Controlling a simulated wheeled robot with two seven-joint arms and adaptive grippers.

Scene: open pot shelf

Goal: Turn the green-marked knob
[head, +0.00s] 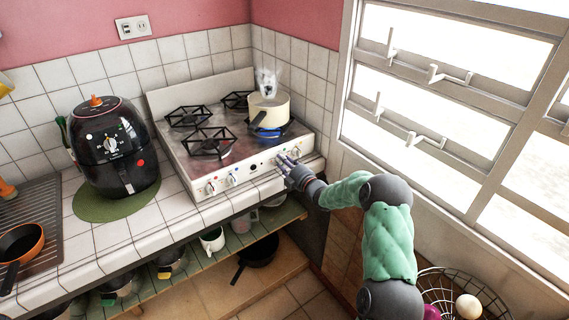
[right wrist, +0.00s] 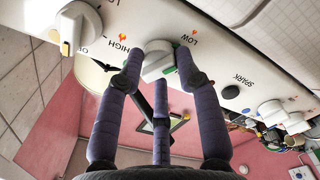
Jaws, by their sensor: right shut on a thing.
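In the right wrist view, a white knob (right wrist: 157,63) with a bit of green at its edge sits between the HIGH and LOW labels on the stove's front panel. My right gripper (head: 289,167) is at the right part of that panel in the head view. In the right wrist view its padded purple fingers (right wrist: 158,57) are closed around the green-marked knob, one on each side and a third below it in the picture. The fingers partly hide the knob in the head view. My left gripper is in neither view.
A neighbouring white knob (right wrist: 78,27) is close beside the fingers. Two more knobs (head: 222,183) are on the panel's left. A steaming cream pot (head: 278,108) stands over a blue flame (head: 266,133). A black air fryer (head: 112,150) is left of the stove; the window (head: 460,100) is right.

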